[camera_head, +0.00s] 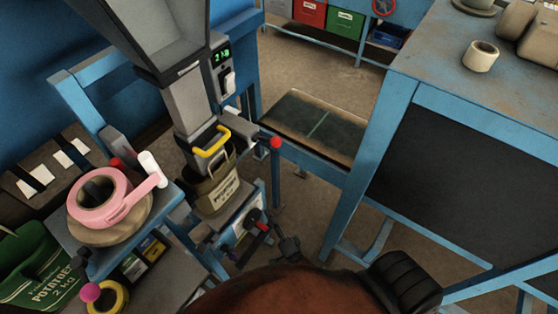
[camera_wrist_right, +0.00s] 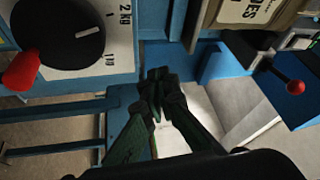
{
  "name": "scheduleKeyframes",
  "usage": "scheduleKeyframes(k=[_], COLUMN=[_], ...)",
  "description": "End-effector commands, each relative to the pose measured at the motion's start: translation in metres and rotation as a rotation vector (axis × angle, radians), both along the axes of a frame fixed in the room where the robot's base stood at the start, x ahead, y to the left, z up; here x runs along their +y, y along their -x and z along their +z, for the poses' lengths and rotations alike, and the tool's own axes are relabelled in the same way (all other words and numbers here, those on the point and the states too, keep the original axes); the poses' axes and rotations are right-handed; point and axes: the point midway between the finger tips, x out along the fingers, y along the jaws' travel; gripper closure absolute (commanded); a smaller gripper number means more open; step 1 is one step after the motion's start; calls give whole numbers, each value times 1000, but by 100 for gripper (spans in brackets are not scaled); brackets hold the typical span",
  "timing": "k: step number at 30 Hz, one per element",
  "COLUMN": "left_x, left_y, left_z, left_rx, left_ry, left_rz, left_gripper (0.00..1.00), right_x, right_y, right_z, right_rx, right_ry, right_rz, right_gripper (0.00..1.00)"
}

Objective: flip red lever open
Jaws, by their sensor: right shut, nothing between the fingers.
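Red-handled parts show in several places, and I cannot tell for certain which is the red lever. In the head view a red ball (camera_head: 275,142) is right of the filling spout, and a small red handle (camera_head: 262,226) is below. My right gripper (camera_wrist_right: 158,80) is shut and empty, apart from these; its dark fingers (camera_head: 288,246) show in the head view. My left gripper is not in view.
A pink tape roll (camera_head: 100,205) and a green potato sack (camera_head: 38,268) are at left. A blue-framed table (camera_head: 470,55) stands at right. Open floor (camera_head: 315,65) lies behind.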

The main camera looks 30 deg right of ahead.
Motion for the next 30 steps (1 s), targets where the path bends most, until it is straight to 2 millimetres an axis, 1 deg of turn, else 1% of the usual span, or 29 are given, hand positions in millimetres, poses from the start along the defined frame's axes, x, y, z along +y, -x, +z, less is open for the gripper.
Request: scheduleKeyframes(k=[1, 2, 3, 6, 9, 13, 22, 26, 30], left_x=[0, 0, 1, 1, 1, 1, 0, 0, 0], left_y=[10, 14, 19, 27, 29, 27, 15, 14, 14], left_z=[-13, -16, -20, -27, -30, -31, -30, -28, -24], left_rx=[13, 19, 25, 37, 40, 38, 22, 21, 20], left_ry=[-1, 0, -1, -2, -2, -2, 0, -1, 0], left_rz=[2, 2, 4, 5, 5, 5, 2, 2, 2], left_gripper=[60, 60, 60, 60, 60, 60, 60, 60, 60], right_x=[-5, -9, -15, -32, -43, -50, -50, -53, -60], right_y=[0, 2, 7, 24, 39, 48, 48, 43, 31], right_z=[42, 67, 96, 150, 179, 194, 195, 200, 215], right_rx=[-138, -215, -311, -504, -624, -686, -689, -690, -692], right_ry=[-141, -224, -326, -529, -654, -719, -720, -719, -719], right_rz=[-18, -24, -30, -30, -24, -20, -20, -19, -19], right_gripper=[100, 100, 100, 100, 100, 100, 100, 100, 100])
